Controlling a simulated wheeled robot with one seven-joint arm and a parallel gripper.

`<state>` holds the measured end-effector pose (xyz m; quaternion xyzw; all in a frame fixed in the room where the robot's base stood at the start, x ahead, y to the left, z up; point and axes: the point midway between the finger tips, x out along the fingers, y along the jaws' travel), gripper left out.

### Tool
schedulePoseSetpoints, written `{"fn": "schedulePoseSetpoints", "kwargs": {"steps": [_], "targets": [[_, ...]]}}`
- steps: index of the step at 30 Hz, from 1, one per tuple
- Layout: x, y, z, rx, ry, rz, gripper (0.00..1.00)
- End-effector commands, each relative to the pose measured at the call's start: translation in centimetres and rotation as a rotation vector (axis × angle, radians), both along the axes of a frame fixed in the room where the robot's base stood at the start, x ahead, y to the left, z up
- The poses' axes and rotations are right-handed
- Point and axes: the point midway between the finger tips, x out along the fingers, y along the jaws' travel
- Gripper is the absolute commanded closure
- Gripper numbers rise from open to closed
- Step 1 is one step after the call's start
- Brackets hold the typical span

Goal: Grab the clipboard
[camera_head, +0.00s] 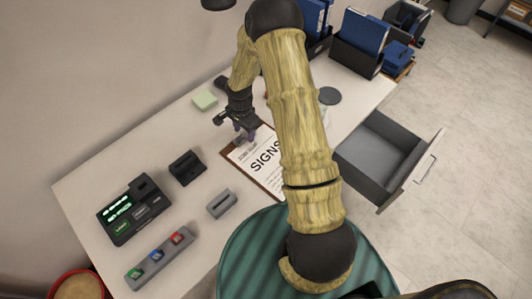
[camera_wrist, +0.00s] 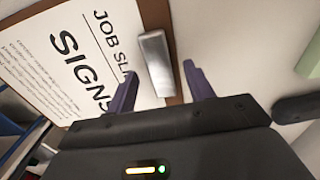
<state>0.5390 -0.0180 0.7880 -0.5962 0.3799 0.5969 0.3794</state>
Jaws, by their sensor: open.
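The clipboard (camera_head: 271,184) lies on the desk, brown with a white sheet reading "SIGNS", partly hidden by my arm in the head view. In the wrist view the clipboard (camera_wrist: 155,14) fills the upper left, with its silver metal clip (camera_wrist: 156,62) at its edge. My gripper (camera_head: 243,132) is above the clip end of the clipboard. In the wrist view my gripper (camera_wrist: 160,88) is open, its two purple fingers on either side of the clip. I cannot tell whether the fingers touch the board.
A black device with green displays (camera_head: 134,210), a grey box with coloured buttons (camera_head: 160,258) and small black (camera_head: 187,167) and grey (camera_head: 222,203) holders stand on the left of the desk. A drawer (camera_head: 383,160) is open at right. Blue binders (camera_head: 361,38) stand at the back.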

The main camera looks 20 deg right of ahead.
Motion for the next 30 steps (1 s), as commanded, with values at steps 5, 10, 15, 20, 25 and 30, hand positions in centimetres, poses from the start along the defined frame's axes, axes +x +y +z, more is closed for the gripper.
{"fn": "schedulePoseSetpoints", "kwargs": {"steps": [5,10,15,20,25,30], "targets": [[-0.02,0.13,-1.07,0.000,0.000,0.003,0.47],[-0.01,0.18,-1.05,0.000,0.000,0.004,0.47],[-0.01,0.21,-1.03,0.000,0.000,0.004,0.47],[0.00,0.20,-1.02,0.000,0.000,0.004,0.53],[-0.01,0.17,-1.01,0.000,-0.001,0.003,0.87],[0.00,0.16,-0.99,0.000,-0.001,0.003,1.00]]}}
